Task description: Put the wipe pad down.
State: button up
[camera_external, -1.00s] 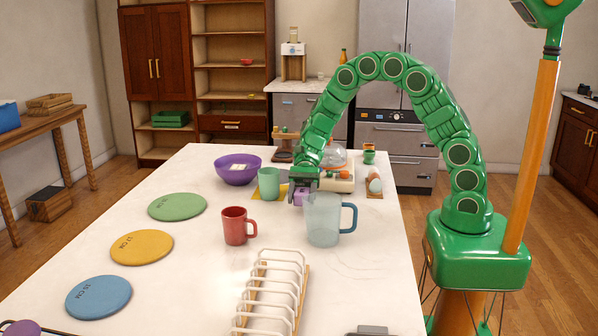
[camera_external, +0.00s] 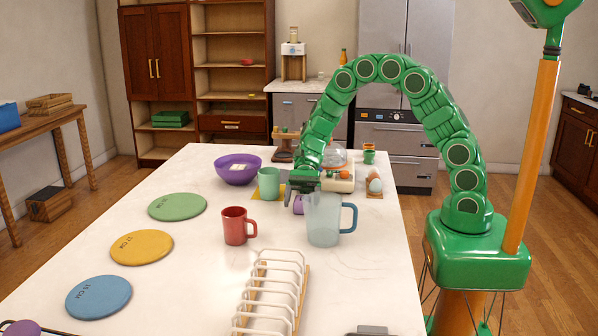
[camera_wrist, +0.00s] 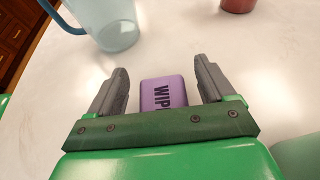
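The wipe pad (camera_wrist: 163,94) is a small purple block with dark lettering, cut off by my gripper's body in the wrist view. It appears to lie on the white counter. My gripper (camera_wrist: 160,66) is open, one grey finger on each side of the pad with a narrow gap on both sides. In the external view the pad (camera_external: 299,205) shows partly under my gripper (camera_external: 302,196), just left of the clear pitcher; part of it is hidden.
The clear pitcher (camera_external: 323,222) with a blue handle stands close by my gripper. A red mug (camera_external: 235,226), a green cup (camera_external: 268,184), a purple bowl (camera_external: 237,170) and a white rack (camera_external: 270,293) stand around. Coloured discs (camera_external: 142,247) lie at left. Counter between discs and rack is clear.

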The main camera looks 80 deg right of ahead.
jog(key=shift+r, duration=0.5)
jog(key=shift+d+r, duration=0.25)
jog(key=v, duration=1.1)
jog(key=shift+d, duration=0.25)
